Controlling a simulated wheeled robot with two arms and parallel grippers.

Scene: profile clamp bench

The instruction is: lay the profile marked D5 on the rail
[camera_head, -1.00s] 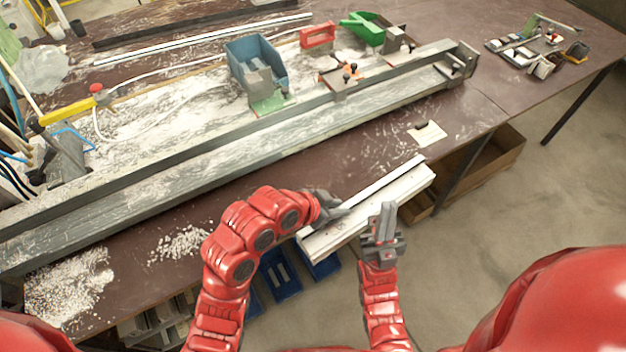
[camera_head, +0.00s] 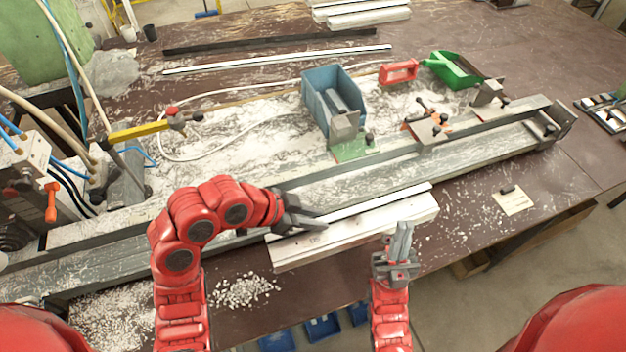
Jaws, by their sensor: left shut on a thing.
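A long white profile (camera_head: 350,229) is held slantwise in front of the rail, its far edge overlapping the rail's near side in this view.
A blue bin (camera_head: 333,100), an orange-based clamp (camera_head: 427,124), a red block (camera_head: 398,72) and a green scoop (camera_head: 451,70) stand behind the rail. A yellow-handled tool (camera_head: 150,129) and hoses are at left. A small pale card (camera_head: 512,201) lies on the front right of the bench.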

